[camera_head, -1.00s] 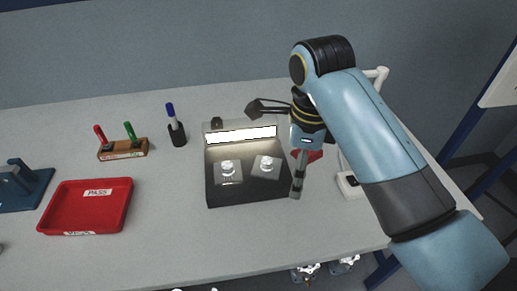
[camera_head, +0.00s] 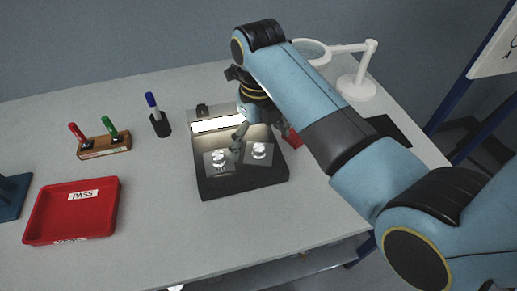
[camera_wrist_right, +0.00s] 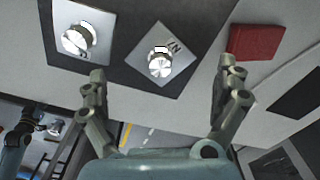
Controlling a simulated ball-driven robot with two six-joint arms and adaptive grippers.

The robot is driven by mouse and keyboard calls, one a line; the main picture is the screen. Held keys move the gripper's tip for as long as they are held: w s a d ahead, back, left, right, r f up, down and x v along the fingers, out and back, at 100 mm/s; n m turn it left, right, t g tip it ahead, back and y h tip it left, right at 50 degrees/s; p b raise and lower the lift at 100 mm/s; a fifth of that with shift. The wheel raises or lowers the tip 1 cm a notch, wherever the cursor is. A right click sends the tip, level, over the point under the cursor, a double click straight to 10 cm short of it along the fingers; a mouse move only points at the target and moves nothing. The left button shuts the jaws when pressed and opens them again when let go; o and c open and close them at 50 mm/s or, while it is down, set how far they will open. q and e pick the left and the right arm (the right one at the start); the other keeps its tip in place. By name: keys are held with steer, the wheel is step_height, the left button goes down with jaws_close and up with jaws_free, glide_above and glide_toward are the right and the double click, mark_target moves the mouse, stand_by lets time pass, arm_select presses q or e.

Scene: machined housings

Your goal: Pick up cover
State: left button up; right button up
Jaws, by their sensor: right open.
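Two grey square plates with shiny round knobs, which look like the covers, lie side by side on a dark, lit tray (camera_head: 240,188): the left cover (camera_head: 219,161) and the right cover (camera_head: 261,153). In the right wrist view the left cover (camera_wrist_right: 78,38) is at the upper left and the right cover (camera_wrist_right: 160,62) lies between and beyond my fingertips. My right gripper (camera_head: 257,137) is over the tray, open and empty; its spread fingers (camera_wrist_right: 162,70) show in the wrist view. A dark and blue shape at that view's lower left may be my left gripper (camera_wrist_right: 30,125); its jaws are unclear.
A red tray labelled PASS (camera_head: 50,220) is at left. A marker stand (camera_head: 104,146) and a black pen cup (camera_head: 161,125) stand behind. A red block (camera_head: 292,138) sits right of the covers. A white lamp (camera_head: 357,85) stands at back right. The table's front is clear.

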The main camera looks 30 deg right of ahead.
mark_target(259, 151)
steer(key=shift+f, duration=1.3)
steer(key=shift+s, duration=0.1)
steer(key=c, duration=1.1)
steer(key=shift+s, duration=0.15)
jaws_close()
